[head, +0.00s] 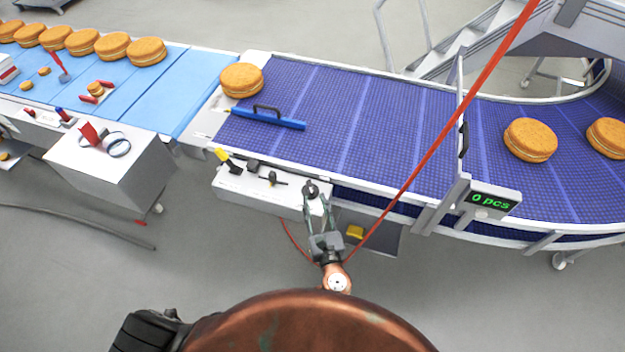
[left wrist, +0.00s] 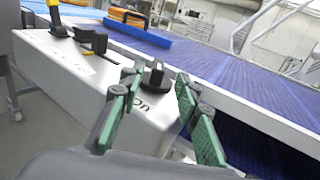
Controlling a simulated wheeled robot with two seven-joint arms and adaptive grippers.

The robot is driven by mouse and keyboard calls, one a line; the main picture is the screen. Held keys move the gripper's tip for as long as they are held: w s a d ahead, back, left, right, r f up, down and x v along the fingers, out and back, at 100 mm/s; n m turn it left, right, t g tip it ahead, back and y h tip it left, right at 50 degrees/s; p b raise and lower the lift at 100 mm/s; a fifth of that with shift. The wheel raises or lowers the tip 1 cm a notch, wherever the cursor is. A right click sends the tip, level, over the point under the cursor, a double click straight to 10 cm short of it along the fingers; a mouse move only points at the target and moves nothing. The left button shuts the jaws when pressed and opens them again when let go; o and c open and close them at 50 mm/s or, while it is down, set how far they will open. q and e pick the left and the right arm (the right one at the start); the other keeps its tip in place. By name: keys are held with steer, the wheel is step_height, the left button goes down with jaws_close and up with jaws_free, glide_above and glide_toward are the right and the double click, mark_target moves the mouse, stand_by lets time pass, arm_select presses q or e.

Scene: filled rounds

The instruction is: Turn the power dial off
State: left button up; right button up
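The power dial is a black round knob (head: 311,187) at the right end of a light grey control box (head: 238,185) beside the blue belt. It also shows in the left wrist view (left wrist: 153,79), its ridge pointing up, with the letters "on" printed below it. My left gripper (head: 317,196) is at the dial in the head view. In the left wrist view its green-padded fingers (left wrist: 160,85) are spread, one on each side of the dial, with gaps visible. I cannot tell how near the tips are to the box face. My right gripper is not in view.
The box also carries a black lever (head: 272,180), a black knob (head: 252,164) and a yellow-and-black handle (head: 226,158). A red cord (head: 440,140) runs diagonally just right of my left gripper. A blue bar (head: 268,118) and filled rounds (head: 530,139) lie on the belt.

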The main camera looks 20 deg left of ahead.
mark_target(312, 193)
arm_select(q)
steer(key=x, duration=0.6)
steer(key=shift+r, duration=0.1)
steer(key=shift+w+a, duration=0.3)
steer(key=shift+w, duration=0.05)
steer(key=c, duration=0.8)
jaws_close()
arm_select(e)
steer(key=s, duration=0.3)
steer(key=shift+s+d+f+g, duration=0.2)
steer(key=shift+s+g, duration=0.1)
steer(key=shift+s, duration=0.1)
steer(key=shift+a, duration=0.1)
